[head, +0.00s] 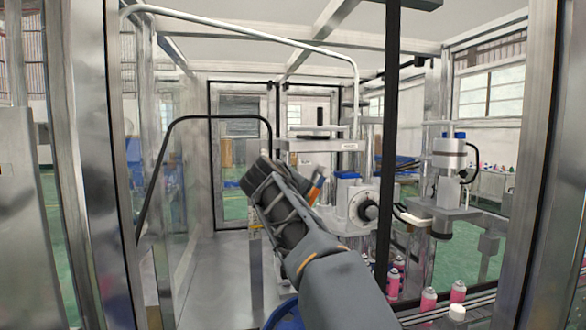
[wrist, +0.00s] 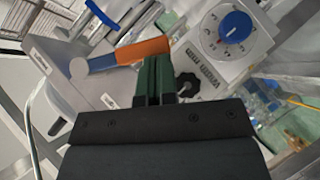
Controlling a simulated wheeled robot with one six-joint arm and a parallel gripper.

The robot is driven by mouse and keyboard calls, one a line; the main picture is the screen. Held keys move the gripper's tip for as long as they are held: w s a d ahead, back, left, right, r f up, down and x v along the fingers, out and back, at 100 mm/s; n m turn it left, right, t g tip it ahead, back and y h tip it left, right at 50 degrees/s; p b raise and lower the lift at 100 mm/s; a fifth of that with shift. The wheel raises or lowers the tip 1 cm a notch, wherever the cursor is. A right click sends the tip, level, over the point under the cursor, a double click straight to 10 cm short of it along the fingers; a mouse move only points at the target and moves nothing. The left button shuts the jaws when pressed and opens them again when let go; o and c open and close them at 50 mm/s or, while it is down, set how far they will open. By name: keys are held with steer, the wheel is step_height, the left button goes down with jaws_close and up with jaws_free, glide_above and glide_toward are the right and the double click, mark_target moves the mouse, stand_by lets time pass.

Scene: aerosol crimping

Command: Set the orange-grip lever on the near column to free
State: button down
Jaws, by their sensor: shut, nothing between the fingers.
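The lever is seen best in the wrist view. Its orange grip (wrist: 141,50) joins a blue arm (wrist: 102,63) that runs left to a round pale pivot (wrist: 79,67) on a grey housing. The orange grip also shows in the head view (head: 316,189), just right of my dark gripper body. My gripper (wrist: 155,61) has its green fingers together and empty. Their tips are at the lower edge of the orange grip in the wrist view; I cannot tell whether they touch it. In the head view the fingertips are hidden behind the gripper body.
A white dial with a blue knob (wrist: 235,27) and a black star knob (wrist: 187,84) are right of the lever in the wrist view. A black post (head: 388,150) stands right of my arm in the head view. Pink cans (head: 428,299) stand at lower right.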

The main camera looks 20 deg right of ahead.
steer(key=w+a+v, duration=0.2)
steer(key=v, duration=1)
steer(key=shift+a+r+p, duration=0.25)
steer(key=shift+p, duration=0.05)
